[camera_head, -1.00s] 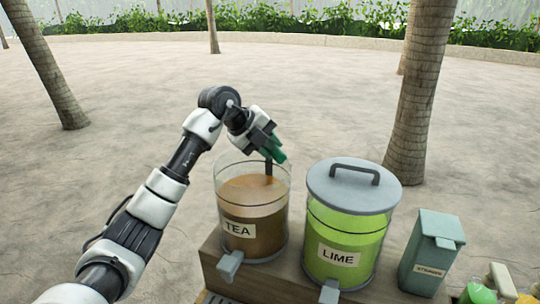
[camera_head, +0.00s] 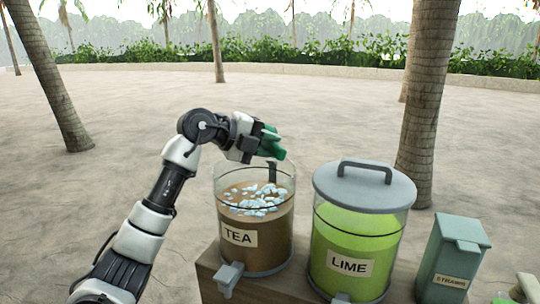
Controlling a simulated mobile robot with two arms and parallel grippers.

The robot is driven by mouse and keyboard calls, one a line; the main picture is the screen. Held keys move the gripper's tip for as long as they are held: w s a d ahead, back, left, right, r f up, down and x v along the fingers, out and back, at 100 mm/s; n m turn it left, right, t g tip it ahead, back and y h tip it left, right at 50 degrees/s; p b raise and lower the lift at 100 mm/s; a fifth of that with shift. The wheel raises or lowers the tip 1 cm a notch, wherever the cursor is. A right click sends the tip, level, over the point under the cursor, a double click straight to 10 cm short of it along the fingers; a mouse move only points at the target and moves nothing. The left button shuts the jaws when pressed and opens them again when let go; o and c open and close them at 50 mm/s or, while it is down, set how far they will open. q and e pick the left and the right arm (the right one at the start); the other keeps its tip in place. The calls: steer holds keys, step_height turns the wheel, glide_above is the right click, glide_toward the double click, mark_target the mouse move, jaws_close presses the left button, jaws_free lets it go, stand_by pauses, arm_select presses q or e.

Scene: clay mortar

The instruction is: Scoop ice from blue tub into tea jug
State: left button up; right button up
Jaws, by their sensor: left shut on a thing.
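The tea jug (camera_head: 255,243) is a clear, open-topped container of brown tea with a TEA label and a grey tap. White-blue ice pieces (camera_head: 256,198) float on the tea. My left gripper (camera_head: 268,146) is above the jug's back rim, shut on a green handle (camera_head: 272,150). A dark piece hangs below it at the jug's rim; I cannot tell whether it touches the jug. The blue tub is not in view. My right gripper is not in view.
A lidded green LIME jug (camera_head: 348,228) stands just right of the tea jug. A teal straws box (camera_head: 452,258) stands farther right. Both jugs rest on a brown wooden stand (camera_head: 270,289). Palm trunks and open sandy ground lie behind.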

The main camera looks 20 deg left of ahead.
arm_select(q)
steer(key=shift+s+a+f+t+h+b, duration=0.15)
steer(key=shift+t+h+b, duration=0.25)
steer(key=shift+b, duration=0.4)
steer(key=shift+s+a+f+t+h+b, duration=0.1)
steer(key=shift+t+h+b, duration=0.3)
steer(key=shift+b, duration=0.4)
steer(key=shift+r+t+b, duration=0.15)
steer(key=shift+t+b, duration=0.15)
steer(key=shift+b, duration=0.05)
steer(key=shift+r, duration=0.1)
